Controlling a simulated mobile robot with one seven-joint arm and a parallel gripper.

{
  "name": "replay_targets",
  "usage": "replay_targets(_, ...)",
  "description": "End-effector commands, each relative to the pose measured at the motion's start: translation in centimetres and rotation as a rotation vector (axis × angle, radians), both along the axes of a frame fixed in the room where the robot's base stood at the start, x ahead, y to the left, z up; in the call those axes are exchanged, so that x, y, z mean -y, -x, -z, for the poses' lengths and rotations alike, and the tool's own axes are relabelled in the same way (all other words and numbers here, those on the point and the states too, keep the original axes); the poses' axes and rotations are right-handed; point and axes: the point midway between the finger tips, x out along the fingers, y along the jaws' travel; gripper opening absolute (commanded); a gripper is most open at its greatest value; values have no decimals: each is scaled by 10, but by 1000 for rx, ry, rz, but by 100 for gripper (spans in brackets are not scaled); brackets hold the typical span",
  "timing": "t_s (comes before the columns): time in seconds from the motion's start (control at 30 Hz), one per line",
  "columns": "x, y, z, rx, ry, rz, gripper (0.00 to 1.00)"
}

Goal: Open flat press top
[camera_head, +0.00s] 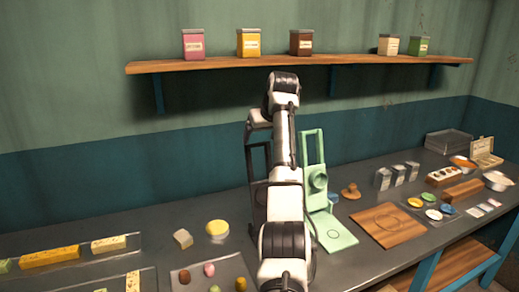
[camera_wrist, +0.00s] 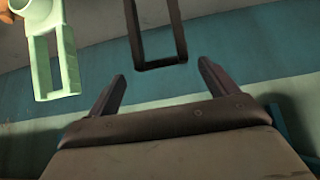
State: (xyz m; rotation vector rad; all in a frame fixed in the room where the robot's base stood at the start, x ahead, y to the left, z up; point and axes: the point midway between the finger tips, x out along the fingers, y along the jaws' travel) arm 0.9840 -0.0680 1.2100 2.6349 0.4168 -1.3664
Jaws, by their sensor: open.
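Two presses stand on the grey table, and I cannot tell for sure which one is the flat press. The dark press (camera_head: 252,165) is partly hidden behind my arm; its framed handle stands upright. The pale green press (camera_head: 319,178) is just right of my arm, its top raised upright with a round stamp on it and its base flat on the table. In the wrist view, my gripper (camera_wrist: 162,70) is open and empty. The dark handle (camera_wrist: 181,42) lies just beyond the fingertips, apart from them. The green handle (camera_wrist: 72,72) is at the left.
A wooden board (camera_head: 388,224) and a brown stamp (camera_head: 350,191) lie right of the green press. Yellow bars (camera_head: 50,257) and a tray of small colored pieces (camera_head: 213,272) are at the left. A wooden shelf (camera_head: 225,64) with several tins is on the wall above.

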Motion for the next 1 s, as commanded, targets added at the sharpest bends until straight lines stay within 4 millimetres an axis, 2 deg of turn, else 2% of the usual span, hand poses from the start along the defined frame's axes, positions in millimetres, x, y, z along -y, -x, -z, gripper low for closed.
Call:
replay_targets(0.2, 8, 26, -38, 3, 1, -1, 86)
replay_targets(0.43, 13, 41, -61, 1, 0, -1, 86)
replay_targets(0.87, 13, 43, -64, -1, 1, -1, 86)
replay_targets(1.0, 6, 32, -40, 42, -2, 12, 86)
